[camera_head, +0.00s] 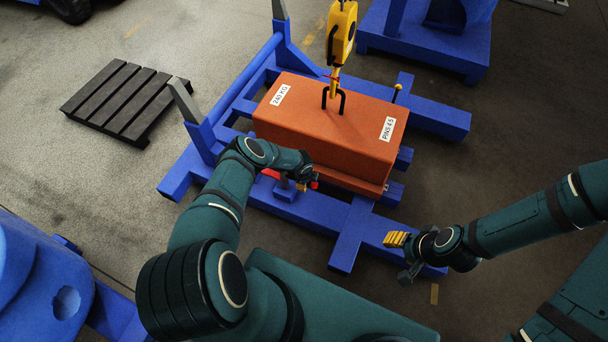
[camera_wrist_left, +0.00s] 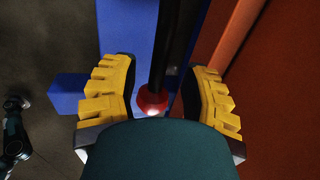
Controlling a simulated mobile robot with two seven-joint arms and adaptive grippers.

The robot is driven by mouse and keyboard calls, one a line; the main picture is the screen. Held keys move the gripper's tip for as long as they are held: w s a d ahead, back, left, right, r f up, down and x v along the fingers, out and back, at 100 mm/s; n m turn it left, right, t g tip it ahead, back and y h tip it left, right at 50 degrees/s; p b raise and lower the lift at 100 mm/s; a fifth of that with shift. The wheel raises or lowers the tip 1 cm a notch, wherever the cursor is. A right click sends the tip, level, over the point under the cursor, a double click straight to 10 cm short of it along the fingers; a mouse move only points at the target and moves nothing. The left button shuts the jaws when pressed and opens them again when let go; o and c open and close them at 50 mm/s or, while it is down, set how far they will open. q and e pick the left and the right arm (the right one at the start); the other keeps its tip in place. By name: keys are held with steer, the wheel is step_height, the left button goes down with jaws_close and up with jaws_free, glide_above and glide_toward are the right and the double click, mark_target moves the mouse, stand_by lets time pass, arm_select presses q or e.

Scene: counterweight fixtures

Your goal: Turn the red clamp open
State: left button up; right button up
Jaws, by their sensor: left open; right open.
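The red clamp shows in the head view as a small red piece (camera_head: 270,173) at the near side of the blue frame, partly hidden by my left arm. In the left wrist view a red knob (camera_wrist_left: 152,101) on a dark bar lies between the yellow fingers of my left gripper (camera_wrist_left: 162,92). The fingers are open, one on each side, with gaps to the knob. In the head view my left gripper (camera_head: 303,178) is mostly hidden beside the orange block. My right gripper (camera_head: 402,256) is open and empty near the frame's front right.
The orange block (camera_head: 325,125) sits on the blue frame (camera_head: 347,235), close to the right of my left gripper. A yellow hoist hook (camera_head: 341,35) hangs over its black handle. A dark pallet (camera_head: 120,103) lies left on clear floor.

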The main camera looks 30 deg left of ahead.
arm_select(q)
step_height(320, 180, up, 11)
steer(key=s, duration=0.2)
steer(key=shift+s, duration=0.15)
steer(key=shift+d, duration=0.1)
stand_by(0.6)
steer(key=s+d+r+m+t+h, duration=0.1)
steer(key=s+d+r+m, duration=0.35)
steer(key=m, duration=0.95)
steer(key=s+d+r+m, duration=0.1)
steer(key=d+r+m, duration=0.55)
steer(key=m, duration=0.65)
steer(key=s+d+r+m+h, duration=0.1)
steer(key=s+d+r+m, duration=0.1)
steer(key=s+m, duration=0.3)
steer(key=s+d+r+m+g+h, duration=0.1)
steer(key=s+r+m, duration=0.4)
steer(key=m, duration=0.7)
steer(key=s+d+r+m+h, duration=0.1)
steer(key=s+d+r+m, duration=0.2)
steer(key=s+m, duration=0.3)
steer(key=m, duration=0.3)
steer(key=shift+d+r+g, duration=0.15)
steer(key=shift+r+g, duration=0.1)
steer(key=shift+g, duration=0.05)
